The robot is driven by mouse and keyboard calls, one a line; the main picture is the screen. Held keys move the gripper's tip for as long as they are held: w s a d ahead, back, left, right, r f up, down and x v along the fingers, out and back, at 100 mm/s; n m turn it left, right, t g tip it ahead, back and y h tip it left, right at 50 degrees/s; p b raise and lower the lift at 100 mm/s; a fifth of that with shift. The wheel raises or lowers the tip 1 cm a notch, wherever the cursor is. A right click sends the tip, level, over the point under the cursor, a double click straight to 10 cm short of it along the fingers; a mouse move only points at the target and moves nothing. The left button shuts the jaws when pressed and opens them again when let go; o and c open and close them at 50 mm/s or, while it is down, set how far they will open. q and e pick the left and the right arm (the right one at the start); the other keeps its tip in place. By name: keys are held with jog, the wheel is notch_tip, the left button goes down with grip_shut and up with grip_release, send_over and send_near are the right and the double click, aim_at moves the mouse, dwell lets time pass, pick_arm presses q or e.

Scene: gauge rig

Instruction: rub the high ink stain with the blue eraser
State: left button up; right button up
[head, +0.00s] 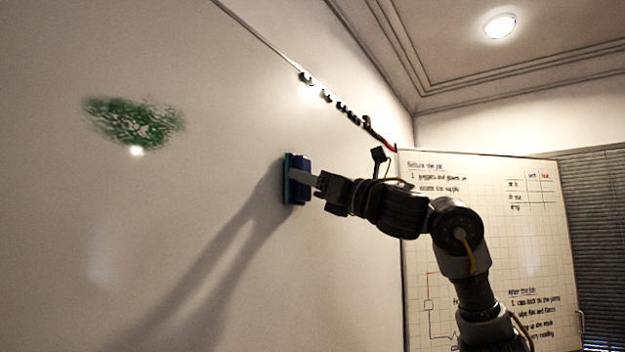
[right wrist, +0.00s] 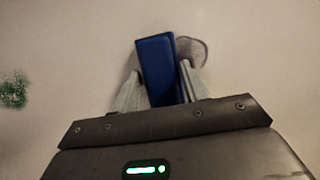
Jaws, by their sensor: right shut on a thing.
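The blue eraser (head: 301,190) has a teal pad on the side facing the whiteboard. My right gripper (head: 306,179) is shut on it. The pad is at or very close to the board; I cannot tell whether it touches. In the right wrist view the eraser (right wrist: 157,68) stands between the two fingers of my right gripper (right wrist: 160,75). A green ink stain (head: 133,121), streaky and mottled, is on the board at the upper left of the head view, well left of the eraser. It also shows at the left edge of the right wrist view (right wrist: 13,91). My left gripper is out of view.
The whiteboard (head: 200,90) fills the left side, with small dark pieces (head: 347,113) along its top edge. A dark rounded outline (right wrist: 194,50), perhaps a shadow, shows beside the eraser. A second board with writing (head: 510,240) stands at the right. The board between eraser and stain is clear.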

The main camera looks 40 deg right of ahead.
jog(key=shift+w, duration=0.25)
jog(key=w+d, duration=0.2)
jog(key=d, duration=0.5)
jog(key=shift+w+d, duration=0.15)
dwell(0.7)
jog(key=shift+s+a, duration=0.25)
jog(key=shift+a, duration=0.75)
jog(key=shift+s+a, duration=0.25)
jog(key=shift+a, duration=0.7)
jog(key=shift+a, duration=0.1)
